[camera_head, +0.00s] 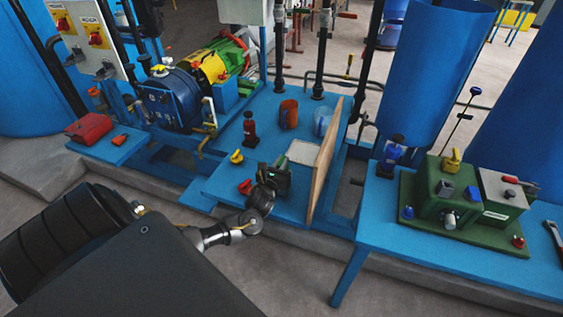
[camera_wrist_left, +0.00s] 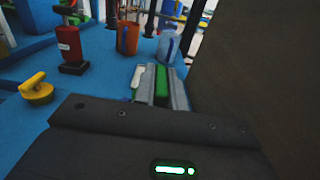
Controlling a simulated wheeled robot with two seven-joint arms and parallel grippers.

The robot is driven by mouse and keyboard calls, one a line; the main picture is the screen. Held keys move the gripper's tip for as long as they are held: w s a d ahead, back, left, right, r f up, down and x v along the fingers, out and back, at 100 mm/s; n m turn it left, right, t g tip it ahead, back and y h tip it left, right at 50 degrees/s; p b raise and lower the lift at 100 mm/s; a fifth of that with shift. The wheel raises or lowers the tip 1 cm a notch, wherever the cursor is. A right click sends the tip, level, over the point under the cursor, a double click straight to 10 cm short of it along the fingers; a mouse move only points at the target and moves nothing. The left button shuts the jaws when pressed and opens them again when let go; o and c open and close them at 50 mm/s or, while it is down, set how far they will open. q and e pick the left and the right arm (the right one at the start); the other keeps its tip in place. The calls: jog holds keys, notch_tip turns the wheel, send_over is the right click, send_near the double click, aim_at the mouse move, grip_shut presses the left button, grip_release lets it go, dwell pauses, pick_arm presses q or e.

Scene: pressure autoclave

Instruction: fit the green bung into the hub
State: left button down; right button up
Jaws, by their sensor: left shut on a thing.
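My left gripper (camera_head: 274,178) reaches over the middle blue table, left of an upright wooden board. In the left wrist view its fingers (camera_wrist_left: 160,86) are shut on a green piece, which I take for the green bung (camera_wrist_left: 162,82). Only a narrow strip of the bung shows between the fingers. A green box (camera_head: 432,188) stands on the right blue table, with a round silver fitting (camera_head: 450,219) on its front. I cannot tell whether this fitting is the hub. My right gripper is not in view.
The wooden board (camera_head: 326,165) stands between my gripper and the right table. A yellow knob (camera_head: 237,157), a red-and-black item (camera_head: 250,128), an orange cup (camera_head: 289,114) and a light blue cup (camera_head: 322,122) stand near my gripper. A red toolbox (camera_head: 89,128) sits at left.

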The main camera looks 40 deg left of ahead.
pick_arm(q)
jog(key=shift+f, duration=0.55)
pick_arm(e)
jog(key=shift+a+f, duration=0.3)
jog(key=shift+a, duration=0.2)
pick_arm(q)
jog(key=shift+f+b, duration=0.1)
jog(key=shift+b, duration=0.2)
jog(key=shift+f, duration=0.2)
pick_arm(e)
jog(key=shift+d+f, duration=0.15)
pick_arm(q)
jog(key=shift+f+b, duration=0.3)
jog(key=shift+f, duration=0.25)
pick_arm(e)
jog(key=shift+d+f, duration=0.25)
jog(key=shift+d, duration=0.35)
pick_arm(q)
jog(key=shift+f, duration=0.1)
jog(key=shift+f, duration=0.2)
jog(key=c, duration=1.4)
grip_release()
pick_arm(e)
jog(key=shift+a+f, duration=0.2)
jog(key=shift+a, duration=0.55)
